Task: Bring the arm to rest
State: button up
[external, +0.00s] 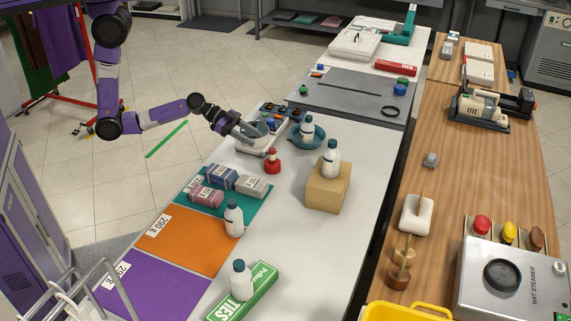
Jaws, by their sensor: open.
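My purple and black arm (117,92) comes in from the upper left and bends toward the white table. My gripper (258,137) is open at the table's far left part. It is low over or beside a white device with a round top (251,151); whether it touches the device cannot be told. No object shows held between the fingers. The fingertips are small and partly merge with the device behind them.
Near the gripper are a red bottle (272,161), a teal bowl (309,138) holding a white bottle, and a cardboard box (327,189) with a bottle on top. Open floor (60,185) lies left of the table.

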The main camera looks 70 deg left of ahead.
dwell(0.4)
jog(key=w+a+r+n+t+y, duration=0.2)
jog(key=w+a+r+n+t, duration=0.1)
jog(key=a+n, duration=0.1)
jog(key=s+a+r+n+t+y, duration=0.2)
jog(key=s+a+n+t+y, duration=0.15)
jog(key=s+a, duration=0.4)
jog(key=s+a+r+y, duration=0.2)
jog(key=s+a, duration=0.1)
jog(key=s, duration=0.7)
jog(key=s+a+r+n+g+y, duration=0.1)
jog(key=s+a+r+y, duration=0.1)
jog(key=s, duration=0.8)
jog(key=shift+a+b, duration=0.4)
jog(key=shift+b, duration=0.05)
jog(key=shift+n, duration=0.25)
